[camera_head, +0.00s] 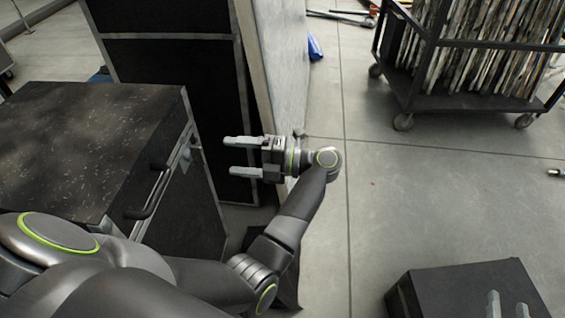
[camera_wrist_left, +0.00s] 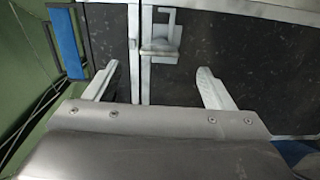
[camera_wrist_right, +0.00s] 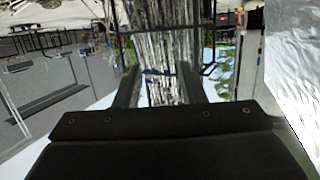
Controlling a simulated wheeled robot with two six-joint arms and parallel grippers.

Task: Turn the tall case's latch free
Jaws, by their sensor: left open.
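The tall case (camera_head: 95,125) is black with a scuffed top and metal edging, standing at the left of the head view. Its silver latch (camera_head: 184,155) sits on the side facing my left gripper. In the left wrist view the latch (camera_wrist_left: 160,42) lies ahead, beside a metal seam, with a small lever at its top. My left gripper (camera_head: 232,156) is open and points at this side. Its fingertips are apart from the latch, with empty space between them. My right gripper (camera_head: 507,307) is open and empty at the lower right, away from the case.
A black handle (camera_head: 151,193) sticks out of the tall case, below the latch. A large dark panel with a pale side (camera_head: 277,65) stands behind my left gripper. A wheeled cart (camera_head: 470,95) stands far right and a black box (camera_head: 465,285) low right. Floor between is clear.

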